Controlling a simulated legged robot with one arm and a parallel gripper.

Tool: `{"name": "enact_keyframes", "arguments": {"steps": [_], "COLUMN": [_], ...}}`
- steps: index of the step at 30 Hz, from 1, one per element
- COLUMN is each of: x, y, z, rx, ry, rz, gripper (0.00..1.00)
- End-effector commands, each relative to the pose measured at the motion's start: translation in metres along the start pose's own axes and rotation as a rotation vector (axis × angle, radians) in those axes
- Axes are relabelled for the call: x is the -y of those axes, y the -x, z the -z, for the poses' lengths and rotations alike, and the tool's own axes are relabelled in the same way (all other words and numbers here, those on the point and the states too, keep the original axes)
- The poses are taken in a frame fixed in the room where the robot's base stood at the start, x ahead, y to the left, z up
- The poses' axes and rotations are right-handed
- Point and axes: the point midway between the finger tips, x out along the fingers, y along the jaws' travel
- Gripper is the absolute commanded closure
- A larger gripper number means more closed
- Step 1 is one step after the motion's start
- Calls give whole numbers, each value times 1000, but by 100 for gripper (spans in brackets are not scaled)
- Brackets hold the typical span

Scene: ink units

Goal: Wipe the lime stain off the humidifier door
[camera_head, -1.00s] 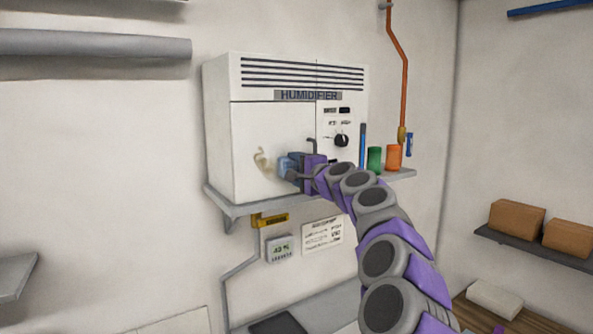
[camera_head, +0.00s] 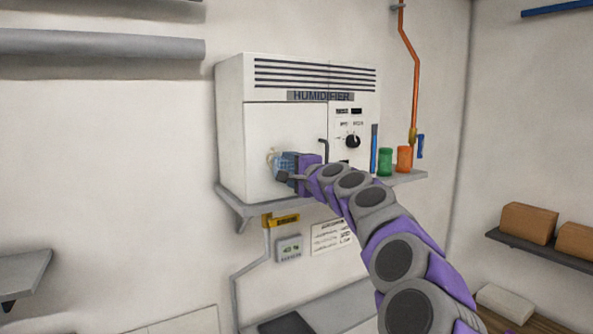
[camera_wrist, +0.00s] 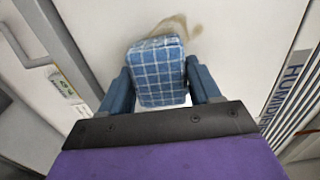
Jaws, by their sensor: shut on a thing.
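The white humidifier (camera_head: 300,130) stands on a grey wall shelf, and its plain door (camera_head: 265,125) faces me. A tan lime stain (camera_head: 270,155) is on the door, partly hidden behind my gripper and the cloth. In the wrist view the stain (camera_wrist: 183,24) shows just beyond the cloth's far edge. My gripper (camera_head: 284,170) is shut on a blue checked cloth (camera_wrist: 157,72), held between both fingers at the door. The cloth overlaps part of the stain in the head view. I cannot tell whether it touches the door.
A dark door handle (camera_head: 324,150) and a control knob (camera_head: 353,141) are right of the gripper. A green cup (camera_head: 385,161) and an orange cup (camera_head: 404,159) stand on the grey shelf (camera_head: 240,208). A small meter (camera_head: 289,249) hangs below.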

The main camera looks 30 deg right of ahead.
Motion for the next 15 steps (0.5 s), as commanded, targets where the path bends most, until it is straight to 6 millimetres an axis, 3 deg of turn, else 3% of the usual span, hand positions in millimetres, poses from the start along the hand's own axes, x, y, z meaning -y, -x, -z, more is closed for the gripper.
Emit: {"name": "enact_keyframes", "arguments": {"steps": [6,15], "x": [-2,-2], "y": [-3,-4], "z": [-19,-28], "rx": [6,3], "ry": [-1,-2], "rz": [-5,-3], "gripper": [62,62]}}
